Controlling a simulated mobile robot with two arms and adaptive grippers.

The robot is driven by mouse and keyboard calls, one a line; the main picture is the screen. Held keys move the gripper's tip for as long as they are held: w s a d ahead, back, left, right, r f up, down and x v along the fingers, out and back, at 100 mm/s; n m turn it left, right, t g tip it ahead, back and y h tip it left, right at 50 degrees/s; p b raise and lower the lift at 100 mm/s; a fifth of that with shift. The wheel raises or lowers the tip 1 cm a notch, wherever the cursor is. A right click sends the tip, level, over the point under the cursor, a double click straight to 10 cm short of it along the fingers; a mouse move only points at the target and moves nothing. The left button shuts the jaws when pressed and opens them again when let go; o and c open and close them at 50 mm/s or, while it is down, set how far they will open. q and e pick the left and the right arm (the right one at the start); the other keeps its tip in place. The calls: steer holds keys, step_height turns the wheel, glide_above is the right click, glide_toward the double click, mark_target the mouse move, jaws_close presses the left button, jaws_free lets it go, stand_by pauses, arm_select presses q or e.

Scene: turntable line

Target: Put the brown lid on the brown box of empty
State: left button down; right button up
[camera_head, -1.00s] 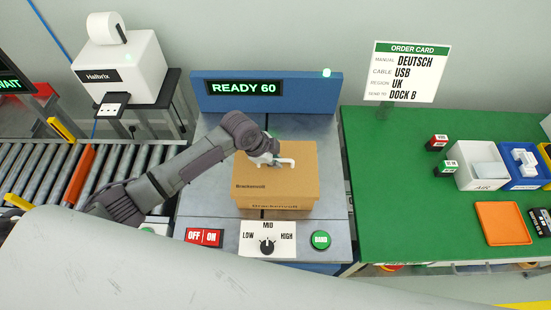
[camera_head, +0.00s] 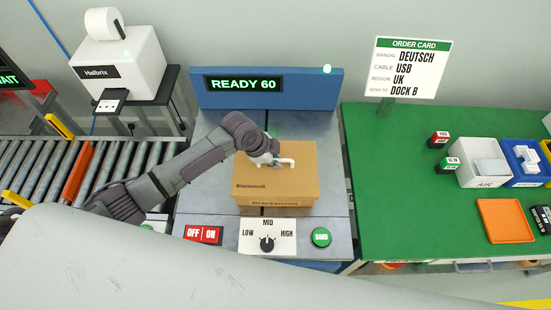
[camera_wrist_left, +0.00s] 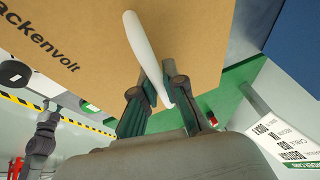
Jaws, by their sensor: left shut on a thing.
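The brown lid (camera_head: 295,182) shows from above as a flat tan panel with dark lettering and a white handle (camera_head: 287,162). It lies over the brown box (camera_head: 303,203), of which only a thin front strip shows; I cannot tell whether a gap remains between them. My left gripper (camera_head: 270,160) is at the top of the lid, shut on the handle. In the left wrist view the gripper (camera_wrist_left: 152,82) has its fingers either side of the white handle (camera_wrist_left: 146,48), close under the lid's panel (camera_wrist_left: 85,30). The box's inside is hidden. My right gripper is out of view.
The box stands on a grey metal plate (camera_head: 335,170) below a blue display bar (camera_head: 300,88). OFF/ON buttons (camera_head: 203,235), a dial panel (camera_head: 267,238) and a green button (camera_head: 321,237) sit in front. Rollers (camera_head: 40,165) lie left, a green table (camera_head: 400,200) with bins right.

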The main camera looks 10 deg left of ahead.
arm_select(q)
steer(key=shift+f, duration=0.3)
stand_by(0.4)
steer(key=c, duration=1.2)
jaws_free()
steer(key=shift+s+a+r, duration=0.1)
steer(key=shift+a+r, duration=0.1)
steer(key=shift+r, duration=0.25)
steer(key=v, duration=1.1)
